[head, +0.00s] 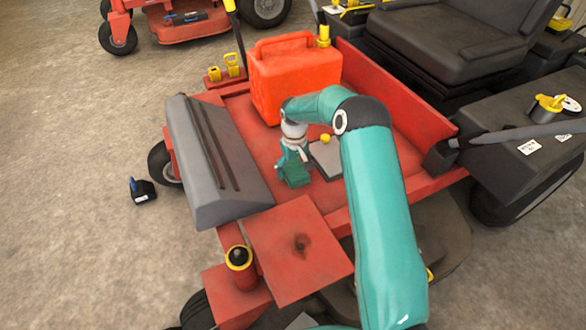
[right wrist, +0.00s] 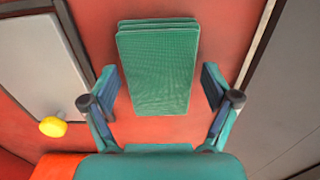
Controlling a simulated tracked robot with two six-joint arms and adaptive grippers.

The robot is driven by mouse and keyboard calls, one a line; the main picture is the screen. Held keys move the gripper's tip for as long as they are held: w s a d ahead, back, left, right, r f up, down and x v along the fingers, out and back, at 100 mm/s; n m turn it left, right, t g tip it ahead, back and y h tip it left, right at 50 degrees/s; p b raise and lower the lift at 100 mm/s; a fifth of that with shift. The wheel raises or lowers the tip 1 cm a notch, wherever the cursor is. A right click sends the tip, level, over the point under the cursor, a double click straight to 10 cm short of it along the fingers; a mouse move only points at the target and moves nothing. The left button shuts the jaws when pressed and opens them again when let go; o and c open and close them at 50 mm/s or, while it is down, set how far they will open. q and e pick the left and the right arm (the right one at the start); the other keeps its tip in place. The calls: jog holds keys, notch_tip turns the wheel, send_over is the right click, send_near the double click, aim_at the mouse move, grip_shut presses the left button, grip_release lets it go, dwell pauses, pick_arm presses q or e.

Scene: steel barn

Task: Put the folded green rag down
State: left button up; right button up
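The folded green rag (head: 294,174) lies on the red deck of the machine, below my right gripper (head: 291,155). In the right wrist view the rag (right wrist: 158,68) shows as a neat stacked rectangle on the red surface. My right gripper (right wrist: 159,85) is open, with one finger on each side of the rag's near part. A strip of red deck shows between each finger and the rag, so neither finger appears to touch it. My left gripper is not in view.
An orange-red canister (head: 293,75) stands behind my right gripper. A grey plate with a yellow knob (head: 326,157) lies right of the rag. A grey sloped panel (head: 215,160) borders the deck on the left. A red raised side wall (head: 400,110) bounds it on the right.

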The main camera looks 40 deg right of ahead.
aim_at(294, 169)
jog(key=shift+r, duration=0.15)
notch_tip(294, 169, up, 17)
jog(key=p, duration=0.4)
jog(key=shift+a+p, duration=0.15)
jog(key=shift+p, duration=0.2)
jog(key=shift+f, duration=0.2)
